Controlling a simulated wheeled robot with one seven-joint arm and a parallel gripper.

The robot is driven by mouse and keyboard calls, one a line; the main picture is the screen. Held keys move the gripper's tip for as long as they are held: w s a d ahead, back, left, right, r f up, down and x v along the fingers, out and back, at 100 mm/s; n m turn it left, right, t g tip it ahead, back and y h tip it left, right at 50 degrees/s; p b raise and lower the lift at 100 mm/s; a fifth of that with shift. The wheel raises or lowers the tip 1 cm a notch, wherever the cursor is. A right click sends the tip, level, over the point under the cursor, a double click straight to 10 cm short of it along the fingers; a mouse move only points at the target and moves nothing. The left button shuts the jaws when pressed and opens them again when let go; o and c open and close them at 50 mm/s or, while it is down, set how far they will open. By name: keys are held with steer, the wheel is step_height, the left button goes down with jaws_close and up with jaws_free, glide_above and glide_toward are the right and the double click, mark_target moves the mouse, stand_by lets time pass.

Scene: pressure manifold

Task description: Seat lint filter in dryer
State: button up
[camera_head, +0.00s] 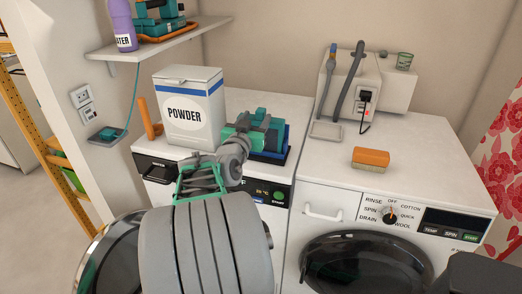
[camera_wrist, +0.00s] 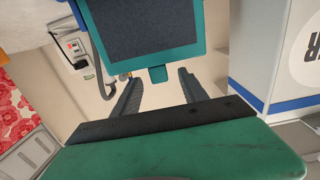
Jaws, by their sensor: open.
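The lint filter (camera_wrist: 150,25) shows in the wrist view as a dark mesh panel in a teal frame, with a small tab (camera_wrist: 157,75) at its near edge. My gripper's two dark fingers (camera_wrist: 158,86) are open, one on each side of the tab; I see gaps and cannot tell its depth. In the head view, my teal gripper (camera_head: 250,130) is above the top of the left machine, the dryer (camera_head: 228,101), behind its control panel. A dark blue edged piece (camera_head: 285,153) shows under it. The filter is mostly hidden there by my gripper.
A white powder box (camera_head: 190,104) stands close left of my gripper, with an orange-handled item (camera_head: 150,118) beside it. The washer (camera_head: 446,165) on the right carries an orange-topped block (camera_head: 371,158). A wall box (camera_head: 345,85) with hoses stands behind. A shelf (camera_head: 155,47) hangs upper left.

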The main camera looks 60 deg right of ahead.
mark_target(262, 108)
steer(key=d, duration=0.2)
steer(key=d+p, duration=0.1)
steer(key=d, duration=0.2)
steer(key=w+d, duration=0.1)
steer(key=d, duration=0.1)
steer(key=shift+d+r, duration=0.25)
steer(key=shift+r, duration=0.05)
steer(key=shift+c, duration=0.3)
jaws_close()
stand_by(0.6)
